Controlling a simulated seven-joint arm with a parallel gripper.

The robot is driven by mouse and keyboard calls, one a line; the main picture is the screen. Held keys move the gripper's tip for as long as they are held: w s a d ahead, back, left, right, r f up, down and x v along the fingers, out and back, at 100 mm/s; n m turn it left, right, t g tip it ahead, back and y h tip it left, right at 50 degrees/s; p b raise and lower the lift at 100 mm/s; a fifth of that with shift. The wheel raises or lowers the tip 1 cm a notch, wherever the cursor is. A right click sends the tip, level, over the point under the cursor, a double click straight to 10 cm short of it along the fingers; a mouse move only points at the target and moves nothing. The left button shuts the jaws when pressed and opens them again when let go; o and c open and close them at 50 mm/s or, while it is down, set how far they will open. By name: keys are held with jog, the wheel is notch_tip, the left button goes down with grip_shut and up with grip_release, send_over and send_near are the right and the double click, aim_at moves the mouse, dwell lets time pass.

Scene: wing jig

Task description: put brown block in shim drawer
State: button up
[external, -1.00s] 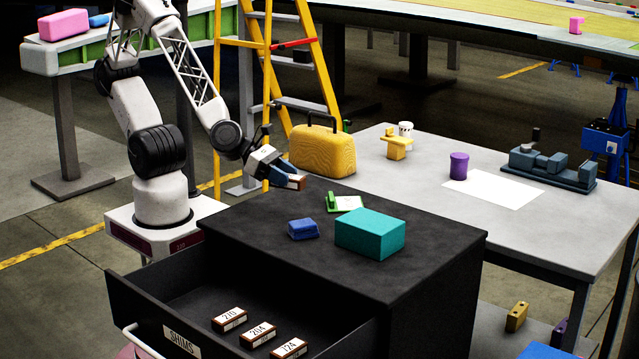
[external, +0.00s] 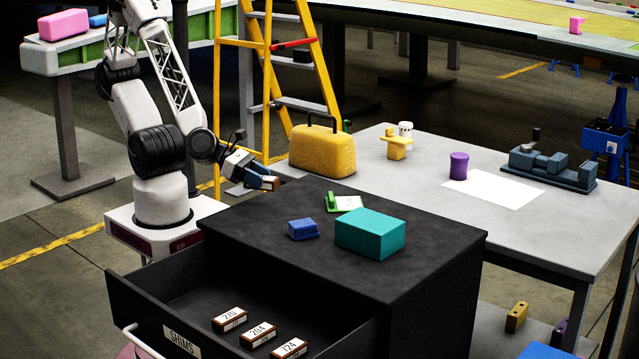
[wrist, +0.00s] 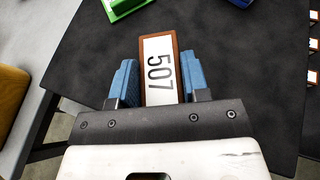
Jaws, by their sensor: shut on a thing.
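My gripper (external: 258,178) is shut on a brown block (external: 271,183) with a white top label. In the wrist view the brown block (wrist: 159,70) reads 507 and sits between the blue fingers of my gripper (wrist: 159,88). The block is held near the back left edge of the black cabinet top, apart from the drawer. The open shim drawer (external: 140,304), labelled SHIMS, sticks out at the front left of the cabinet. Several brown blocks with white labels lie inside it, among them 210 (external: 229,320), 204 (external: 258,335) and 124 (external: 289,349).
On the black cabinet top (external: 300,275) stand a teal box (external: 370,234), a blue block (external: 303,229) and a green item (external: 345,203). A yellow case (external: 322,152) stands behind. The left part of the drawer floor is clear.

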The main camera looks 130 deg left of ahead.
jog(key=w, duration=0.5)
jog(key=w+f, duration=0.1)
jog(key=w, duration=1)
jog(key=shift+a+f, duration=0.25)
jog(key=shift+a, duration=0.15)
jog(key=shift+f, duration=0.15)
jog(key=shift+f, duration=1.6)
jog(key=shift+f, duration=0.15)
jog(key=o, duration=0.9)
jog(key=shift+o, duration=0.2)
jog(key=v, duration=1.2)
jog(key=shift+a+r, duration=0.1)
jog(key=shift+r, duration=0.15)
